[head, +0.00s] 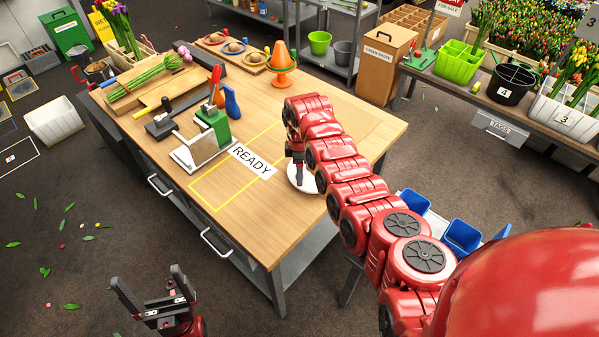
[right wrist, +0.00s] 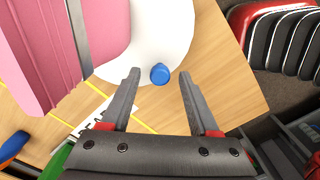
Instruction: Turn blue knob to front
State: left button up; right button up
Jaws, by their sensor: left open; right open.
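The blue knob (right wrist: 160,74) shows in the right wrist view as a small round cap at the edge of a white round base (right wrist: 150,40). In the head view the base (head: 303,184) shows on the table, and my right arm hides the knob. My right gripper (right wrist: 158,76) is open, with its fingertips apart on either side of the knob as seen from the wrist; I cannot tell whether they touch it. It also shows in the head view (head: 297,158), pointing down over the base. My left gripper (head: 152,292) is open and empty in front of the table.
A pink block with a grey strip (right wrist: 60,50) stands close beside the right gripper in the right wrist view. The wooden table (head: 330,150) bears a READY label (head: 252,160), a green-and-grey tool (head: 210,140), an orange cone (head: 281,58) and tulips (head: 150,75).

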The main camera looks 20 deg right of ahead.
jog(key=shift+w+r, duration=0.15)
jog(key=shift+r, duration=0.25)
notch_tip(320, 180, up, 16)
jog(key=b, duration=0.2)
jog(key=shift+b, duration=0.4)
